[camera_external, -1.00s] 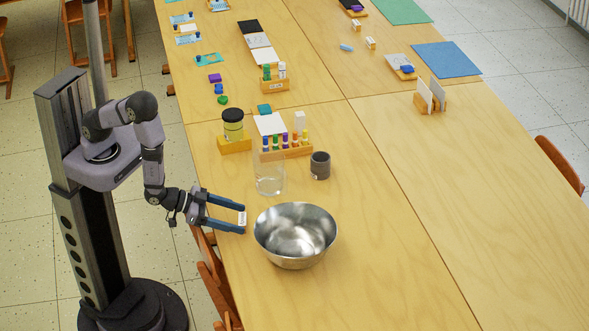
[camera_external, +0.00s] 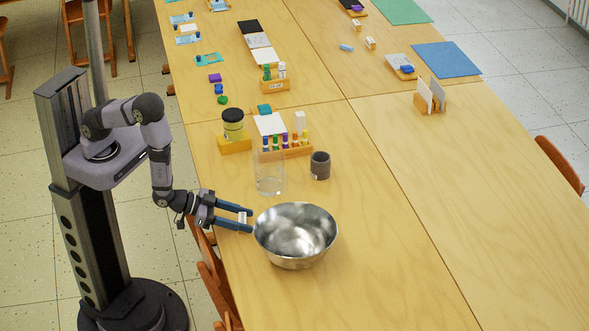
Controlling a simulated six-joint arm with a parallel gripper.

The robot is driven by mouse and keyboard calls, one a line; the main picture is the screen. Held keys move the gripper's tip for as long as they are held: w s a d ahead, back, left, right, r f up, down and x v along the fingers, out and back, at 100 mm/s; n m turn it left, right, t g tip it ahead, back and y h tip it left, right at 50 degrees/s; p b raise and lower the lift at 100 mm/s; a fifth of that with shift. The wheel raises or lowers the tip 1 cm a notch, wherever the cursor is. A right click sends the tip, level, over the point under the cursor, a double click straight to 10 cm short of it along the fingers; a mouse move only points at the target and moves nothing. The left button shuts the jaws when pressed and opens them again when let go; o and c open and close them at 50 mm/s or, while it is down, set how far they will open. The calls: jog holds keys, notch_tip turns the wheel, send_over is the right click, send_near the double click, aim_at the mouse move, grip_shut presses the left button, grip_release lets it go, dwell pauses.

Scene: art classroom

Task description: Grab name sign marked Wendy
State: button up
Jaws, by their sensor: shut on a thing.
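A small white name sign (camera_external: 242,217) is at the near left edge of the table, left of the metal bowl. Its lettering is too small to read, so I cannot tell if it says Wendy. My gripper (camera_external: 250,220) reaches in from the left, low at the table edge. Its two blue fingers are shut on the sign, one on each side, and their tips reach past it close to the bowl's rim.
A metal bowl (camera_external: 296,212) is just right of my fingertips. A clear glass (camera_external: 269,175), a grey cup (camera_external: 320,166), a marker rack (camera_external: 291,151) and a yellow-based jar (camera_external: 233,126) stand behind. The table's right half is mostly clear.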

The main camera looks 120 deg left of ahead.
aim_at(242, 219)
jog(key=shift+r, duration=0.2)
jog(key=shift+r, duration=4.8)
